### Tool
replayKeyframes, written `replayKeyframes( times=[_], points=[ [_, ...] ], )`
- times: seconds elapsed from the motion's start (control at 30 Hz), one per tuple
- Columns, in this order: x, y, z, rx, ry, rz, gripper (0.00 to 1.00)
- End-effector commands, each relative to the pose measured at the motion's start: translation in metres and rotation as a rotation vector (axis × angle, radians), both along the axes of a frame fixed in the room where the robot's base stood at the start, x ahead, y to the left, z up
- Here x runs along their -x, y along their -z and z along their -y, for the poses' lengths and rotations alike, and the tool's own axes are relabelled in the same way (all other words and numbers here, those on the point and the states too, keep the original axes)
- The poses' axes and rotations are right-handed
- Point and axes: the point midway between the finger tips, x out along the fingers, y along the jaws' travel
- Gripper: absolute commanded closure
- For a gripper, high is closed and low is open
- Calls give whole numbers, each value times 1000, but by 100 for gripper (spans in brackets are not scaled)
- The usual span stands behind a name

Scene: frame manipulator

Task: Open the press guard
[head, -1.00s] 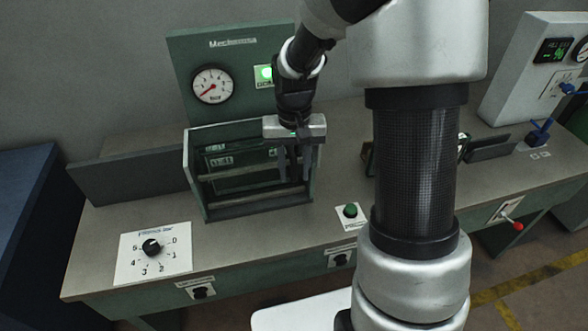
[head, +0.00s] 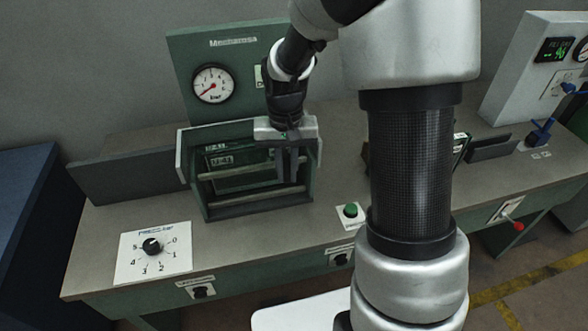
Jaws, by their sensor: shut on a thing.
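The press guard (head: 181,160) is a light-edged frame at the front of the green press housing on the bench, left of centre. Its left edge stands out from the housing, so it appears partly swung out. Pale horizontal bars (head: 236,171) cross the opening. My gripper (head: 288,180) points down at the right part of the guard, its fingers close together and shut on what looks like the guard's bar. The exact contact is hidden by the fingers. Inside the housing a small label plate (head: 221,160) shows.
A pressure gauge (head: 212,83) is on the green back panel. A dial plate (head: 153,252) lies front left, and a green button (head: 351,210) right of the press. A grey upright plate (head: 128,181) stands at left. My arm hides much of the bench's middle right.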

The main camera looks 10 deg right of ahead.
Motion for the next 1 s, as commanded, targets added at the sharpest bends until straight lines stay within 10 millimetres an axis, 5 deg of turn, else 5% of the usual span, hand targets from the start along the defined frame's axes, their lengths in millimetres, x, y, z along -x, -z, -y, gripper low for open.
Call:
replayKeyframes(
  times=[0.7, 1.0],
  points=[
    [0, -1, -229, -2, -8, 4, 100],
    [-1, -2, -287, -2, -3, 4, 100]
  ],
)
